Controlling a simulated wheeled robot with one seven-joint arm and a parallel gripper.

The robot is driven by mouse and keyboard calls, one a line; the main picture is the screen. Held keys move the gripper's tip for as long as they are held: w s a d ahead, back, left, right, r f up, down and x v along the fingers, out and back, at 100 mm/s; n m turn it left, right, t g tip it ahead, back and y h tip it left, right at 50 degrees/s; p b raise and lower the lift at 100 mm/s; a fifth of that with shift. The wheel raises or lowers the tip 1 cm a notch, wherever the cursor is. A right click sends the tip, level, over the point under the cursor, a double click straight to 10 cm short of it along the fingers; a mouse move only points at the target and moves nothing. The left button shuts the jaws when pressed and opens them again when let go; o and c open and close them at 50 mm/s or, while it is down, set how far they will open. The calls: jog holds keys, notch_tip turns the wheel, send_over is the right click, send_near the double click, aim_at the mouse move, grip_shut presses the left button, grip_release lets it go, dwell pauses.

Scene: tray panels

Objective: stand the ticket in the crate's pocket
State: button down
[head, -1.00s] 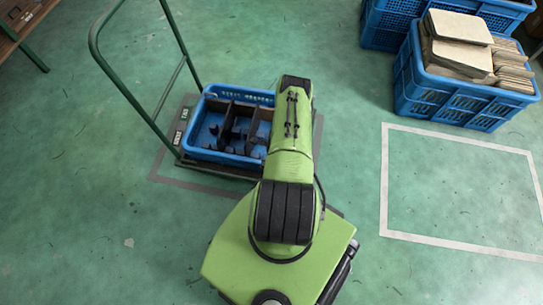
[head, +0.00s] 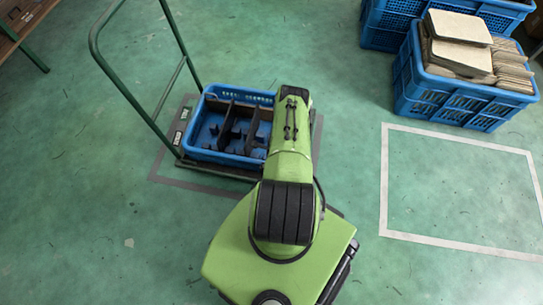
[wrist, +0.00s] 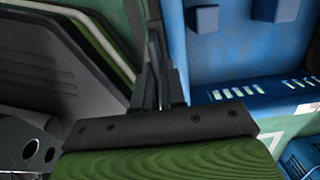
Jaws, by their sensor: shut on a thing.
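The blue crate (head: 199,137) stands on a low trolley, with dark dividers and upright pieces making pockets inside. My arm covers its right side in the head view, and my gripper is hidden there. In the wrist view my gripper (wrist: 158,88) is shut on a thin dark piece, apparently the ticket (wrist: 154,45), seen nearly edge-on and pointing away from the fingers. Its face does not show. The blue crate's inside (wrist: 240,55) fills the right of that view, with the gripper at its left edge. Whether the ticket touches anything, I cannot tell.
The trolley's green handle (head: 137,85) rises left of the crate. Small labels (head: 185,113) lie on the deck beside it. Another blue crate (head: 460,100) with stacked flat boards stands at the upper right. The floor around the trolley is mostly clear.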

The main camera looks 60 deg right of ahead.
jog(key=shift+f, duration=0.1)
jog(key=shift+f, duration=0.5)
jog(key=c, duration=1.1)
grip_release()
jog(key=shift+d, duration=0.1)
jog(key=r+p, duration=0.2)
jog(key=r, duration=0.3)
jog(key=s+r+p, duration=0.1)
jog(key=r+p, duration=0.1)
jog(key=r, duration=0.3)
jog(key=r+p, duration=0.2)
jog(key=r, duration=0.3)
jog(key=shift+s+d+r+p, duration=0.3)
jog(key=shift+s+d+p, duration=0.05)
jog(key=shift+p, duration=0.05)
